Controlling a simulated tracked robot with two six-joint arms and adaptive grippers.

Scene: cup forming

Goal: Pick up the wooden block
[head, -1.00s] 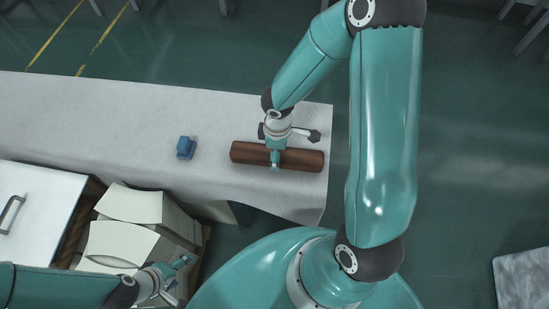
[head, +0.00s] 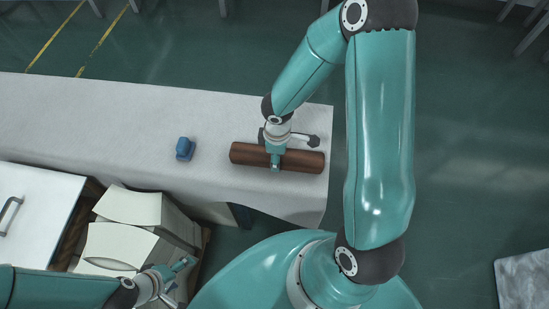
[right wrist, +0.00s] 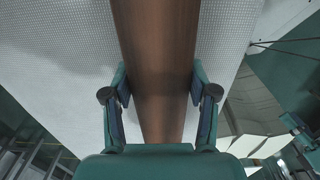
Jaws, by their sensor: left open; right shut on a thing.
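The wooden block (head: 245,154) is a long dark brown piece lying crosswise near the right end of the white-covered table (head: 75,115). My right gripper (head: 275,165) is over its middle and shut on it. In the right wrist view, the fingers of my right gripper (right wrist: 161,88) press on both sides of the wooden block (right wrist: 155,40). My left gripper (head: 180,275) is open and empty at the lower left, beside the cream boxes and away from the block.
A small blue object (head: 185,149) sits on the table left of the block. Cream curved boxes (head: 130,207) and a white cabinet (head: 38,195) stand in front of the table. The table's left part is clear.

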